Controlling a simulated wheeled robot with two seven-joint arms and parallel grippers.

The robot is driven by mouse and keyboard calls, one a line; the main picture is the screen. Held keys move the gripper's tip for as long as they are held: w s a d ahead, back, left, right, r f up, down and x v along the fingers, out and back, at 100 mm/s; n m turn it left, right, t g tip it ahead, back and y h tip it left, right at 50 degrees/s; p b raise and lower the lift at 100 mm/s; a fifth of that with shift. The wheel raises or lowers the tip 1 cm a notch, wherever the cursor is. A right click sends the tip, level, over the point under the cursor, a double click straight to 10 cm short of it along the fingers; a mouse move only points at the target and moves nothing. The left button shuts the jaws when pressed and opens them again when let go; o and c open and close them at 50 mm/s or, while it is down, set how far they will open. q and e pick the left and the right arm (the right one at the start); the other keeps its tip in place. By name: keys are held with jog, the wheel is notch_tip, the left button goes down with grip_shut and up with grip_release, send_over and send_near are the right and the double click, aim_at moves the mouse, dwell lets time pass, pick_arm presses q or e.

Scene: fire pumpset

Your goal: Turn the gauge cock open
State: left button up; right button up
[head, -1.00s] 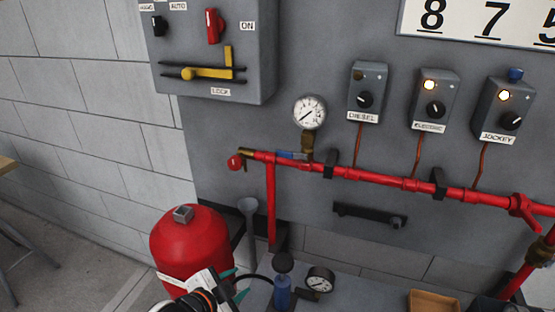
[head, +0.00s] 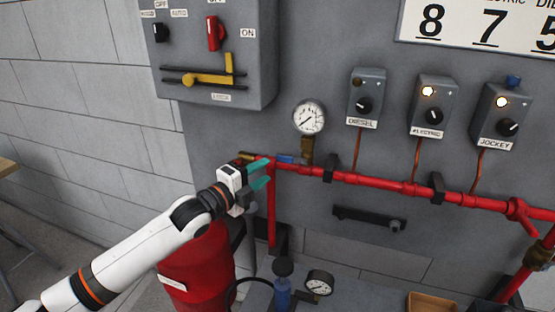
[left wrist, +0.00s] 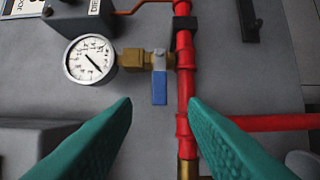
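The gauge cock is a small brass valve (left wrist: 158,60) with a blue lever (left wrist: 159,88). It joins the round white gauge (left wrist: 90,59) to the red pipe (left wrist: 184,90). The lever lies alongside the pipe; in the head view the blue lever (head: 286,159) points left from below the gauge (head: 309,117). My left gripper (head: 266,173) is at the pipe's left end, just left of and below the lever. In the left wrist view its two teal fingers (left wrist: 160,112) are spread, empty, with the lever ahead between them and apart from both. My right gripper is not in view.
The red pipe (head: 390,184) runs right along the grey panel, held by black clamps. Control boxes (head: 366,92) hang above it. A red tank (head: 200,268) stands below my left arm. A blue fitting (head: 283,290) and second gauge (head: 320,282) sit lower down.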

aim_at(282, 160)
pick_arm(q)
jog(key=p+x, duration=0.1)
jog(key=x, duration=0.5)
jog(key=shift+w+d, duration=0.1)
jog(key=shift+d, duration=0.05)
grip_shut()
